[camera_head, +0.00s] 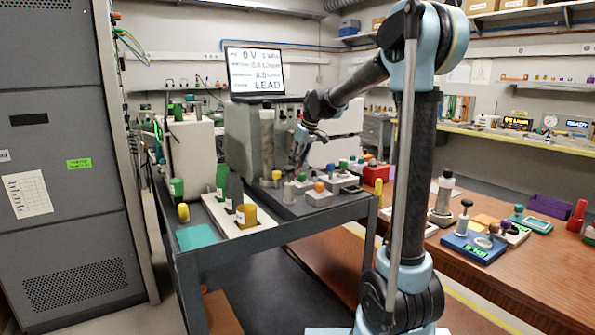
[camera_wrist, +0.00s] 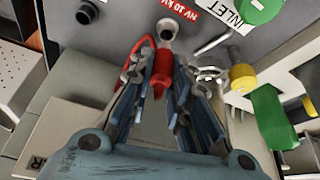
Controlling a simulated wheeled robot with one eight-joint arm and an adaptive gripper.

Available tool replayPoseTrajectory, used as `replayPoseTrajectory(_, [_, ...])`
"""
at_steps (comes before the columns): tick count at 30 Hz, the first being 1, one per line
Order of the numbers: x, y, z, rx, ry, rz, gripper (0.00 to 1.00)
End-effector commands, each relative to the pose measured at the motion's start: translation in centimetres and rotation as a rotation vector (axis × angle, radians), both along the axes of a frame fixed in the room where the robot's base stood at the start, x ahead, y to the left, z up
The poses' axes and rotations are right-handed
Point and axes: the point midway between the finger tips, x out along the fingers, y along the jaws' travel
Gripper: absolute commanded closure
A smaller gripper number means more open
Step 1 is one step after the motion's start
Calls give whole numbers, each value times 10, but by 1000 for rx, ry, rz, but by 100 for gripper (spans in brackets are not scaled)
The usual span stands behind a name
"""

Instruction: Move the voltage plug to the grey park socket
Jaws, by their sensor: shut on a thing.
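In the wrist view my gripper (camera_wrist: 160,75) is shut on a red plug (camera_wrist: 161,68), which sits between its two fingers with a red cable curving along its left side. A round metallic grey socket (camera_wrist: 167,28) is just beyond the plug's tip, beside a red label. I cannot tell whether the plug touches it, or whether it is the park socket. A dark round fitting (camera_wrist: 87,12) is at upper left. In the head view my gripper (camera_head: 303,148) is at the grey instrument on the dark cart; the plug is not discernible there.
An INLET label (camera_wrist: 224,16) and a green knob (camera_wrist: 258,10) are right of the socket. A yellow knob (camera_wrist: 242,77) and green part (camera_wrist: 272,117) are near my right finger. The monitor (camera_head: 255,70) reads 0 V and LEAD. Small parts crowd the cart top (camera_head: 300,208).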

Motion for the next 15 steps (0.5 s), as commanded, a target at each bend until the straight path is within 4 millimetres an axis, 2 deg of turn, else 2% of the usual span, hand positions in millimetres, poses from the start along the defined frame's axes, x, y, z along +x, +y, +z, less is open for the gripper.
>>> replayPoseTrajectory(9, [-1,0,77,0,0,0,100])
replayPoseTrajectory(15, [0,0,115,1,1,0,100])
